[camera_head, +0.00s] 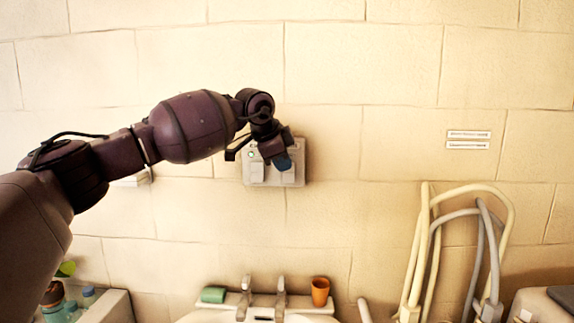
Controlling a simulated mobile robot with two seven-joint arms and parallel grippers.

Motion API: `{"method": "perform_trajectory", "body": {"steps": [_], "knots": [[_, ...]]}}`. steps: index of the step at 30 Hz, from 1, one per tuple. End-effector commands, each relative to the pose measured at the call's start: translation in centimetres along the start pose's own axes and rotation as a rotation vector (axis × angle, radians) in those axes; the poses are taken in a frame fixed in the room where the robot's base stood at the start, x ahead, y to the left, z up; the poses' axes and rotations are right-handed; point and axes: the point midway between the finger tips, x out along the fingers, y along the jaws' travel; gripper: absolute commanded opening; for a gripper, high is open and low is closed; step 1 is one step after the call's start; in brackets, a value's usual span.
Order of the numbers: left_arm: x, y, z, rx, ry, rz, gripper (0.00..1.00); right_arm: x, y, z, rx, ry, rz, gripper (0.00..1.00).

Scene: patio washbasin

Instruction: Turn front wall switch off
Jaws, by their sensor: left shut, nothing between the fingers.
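The front wall switch (257,173) is a light grey plate on the tiled wall, near the middle of the head view. It has two pale rockers side by side and a small green mark at its upper left. My left gripper (284,164) is in front of the plate's right half, shut and empty, its tip over the top of the right rocker. The gripper hides the upper right of the plate. I cannot tell whether the tip touches the rocker. My right gripper is not in view.
Below is a white washbasin with two taps (281,298), an orange cup (320,291) and a green item (213,295). Pale hoses (425,250) stand at right. A small white fixture (131,180) is partly behind my left arm. The wall around the switch is clear.

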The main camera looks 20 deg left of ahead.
Motion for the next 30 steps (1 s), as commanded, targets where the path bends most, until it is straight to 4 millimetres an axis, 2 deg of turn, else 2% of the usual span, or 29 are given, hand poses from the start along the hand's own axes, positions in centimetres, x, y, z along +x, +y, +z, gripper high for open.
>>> {"method": "perform_trajectory", "body": {"steps": [1,9,15,21,30], "knots": [[-1.2,-0.2,0.0,0.000,0.002,-0.005,0.00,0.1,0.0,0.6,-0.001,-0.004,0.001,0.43],[-6.3,-0.6,-0.1,0.000,0.000,-0.003,0.00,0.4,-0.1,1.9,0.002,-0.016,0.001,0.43],[-8.9,-0.8,-0.2,0.000,0.001,-0.002,0.00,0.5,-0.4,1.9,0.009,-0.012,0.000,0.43],[-9.8,-0.8,-0.2,0.000,-0.001,0.000,0.00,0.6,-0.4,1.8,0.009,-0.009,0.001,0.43],[-9.9,-0.9,-0.2,0.000,0.000,0.000,0.00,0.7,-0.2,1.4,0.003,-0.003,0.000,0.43]]}}
